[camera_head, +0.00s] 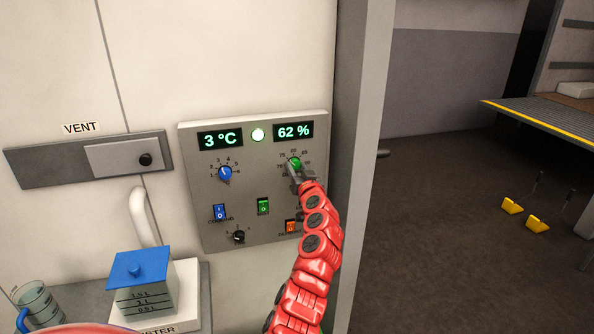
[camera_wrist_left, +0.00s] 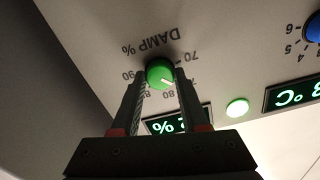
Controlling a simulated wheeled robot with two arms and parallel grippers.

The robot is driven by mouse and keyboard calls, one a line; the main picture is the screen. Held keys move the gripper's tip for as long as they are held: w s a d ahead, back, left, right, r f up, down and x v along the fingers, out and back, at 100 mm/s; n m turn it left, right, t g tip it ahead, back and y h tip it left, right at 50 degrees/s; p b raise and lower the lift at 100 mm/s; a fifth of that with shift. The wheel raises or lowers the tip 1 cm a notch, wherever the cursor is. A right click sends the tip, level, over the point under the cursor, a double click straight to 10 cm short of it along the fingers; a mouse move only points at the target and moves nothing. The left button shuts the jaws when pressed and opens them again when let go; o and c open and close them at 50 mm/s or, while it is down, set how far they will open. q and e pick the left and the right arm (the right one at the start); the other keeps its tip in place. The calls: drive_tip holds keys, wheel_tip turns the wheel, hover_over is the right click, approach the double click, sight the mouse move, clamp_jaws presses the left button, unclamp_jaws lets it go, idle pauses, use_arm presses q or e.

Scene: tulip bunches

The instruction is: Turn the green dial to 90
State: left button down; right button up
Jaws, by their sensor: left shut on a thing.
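The green dial (camera_head: 295,161) is on the right side of the grey control panel (camera_head: 190,185), below a display reading 62 %. My left gripper (camera_head: 297,175) reaches up to it from below and partly covers the dial and its scale. In the left wrist view the green dial (camera_wrist_left: 159,71) sits between the two fingertips, and the gripper is shut on it. That view is upside down; it shows the label DAMP % and scale numbers such as 70, 80 and 90. A white pointer mark shows on the dial's face. My right gripper is not in view.
The panel also holds a blue dial (camera_head: 225,173), a lit round lamp (camera_head: 258,135), a 3 °C display (camera_head: 220,139), a blue switch (camera_head: 219,211), a green switch (camera_head: 263,206) and a black knob (camera_head: 239,237). A blue-lidded container (camera_head: 143,290) stands at lower left. A grey post (camera_head: 362,150) stands right of the panel.

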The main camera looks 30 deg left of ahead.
use_arm(q)
drive_tip(key=m, duration=0.3)
drive_tip(key=shift+b, duration=0.35)
drive_tip(key=m, duration=0.6)
drive_tip(key=shift+r+p, duration=0.1)
drive_tip(key=shift+p, duration=0.25)
drive_tip(key=m+p, duration=0.1)
drive_tip(key=m, duration=0.2)
drive_tip(key=shift+m, duration=0.3)
drive_tip(key=m+p, duration=0.2)
drive_tip(key=m, duration=0.1)
drive_tip(key=shift+m, duration=0.3)
drive_tip(key=m+p, duration=0.2)
drive_tip(key=m, duration=0.2)
drive_tip(key=shift+r, duration=0.1)
drive_tip(key=m+p, duration=0.2)
drive_tip(key=m, duration=0.2)
drive_tip(key=shift+f+m+p, duration=0.2)
drive_tip(key=shift+m+p, duration=0.65)
drive_tip(key=shift+m, duration=1.35)
